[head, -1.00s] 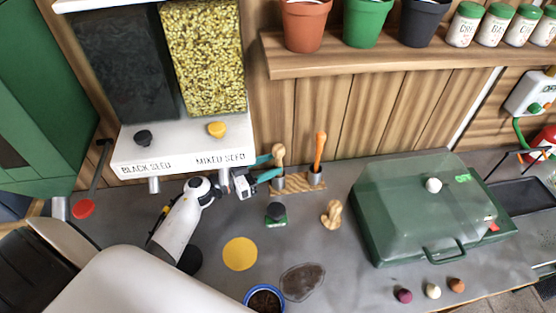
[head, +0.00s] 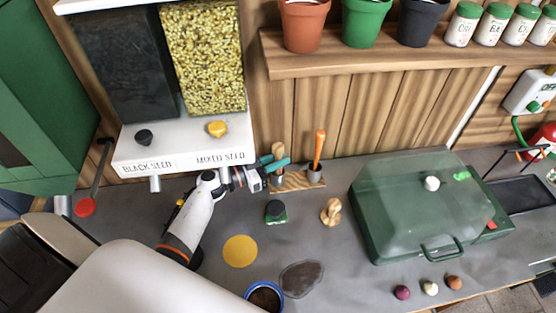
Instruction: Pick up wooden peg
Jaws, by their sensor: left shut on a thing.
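The wooden peg (head: 278,148) stands upright in the left metal cup of a small wooden rack at the back of the counter. My left gripper (head: 276,164) reaches in from the left, its teal fingers shut on the peg below its top. The fingers partly hide the peg's lower part and the cup. The peg's lower end is not visible. My right gripper is not in view.
An orange-handled tool (head: 319,147) stands in the rack's right cup, close to the fingers. The seed dispenser (head: 190,160) hangs above the left arm. A dark-topped green item (head: 276,211), a wooden figure-like piece (head: 331,211) and a green clear-lidded box (head: 425,210) stand on the counter.

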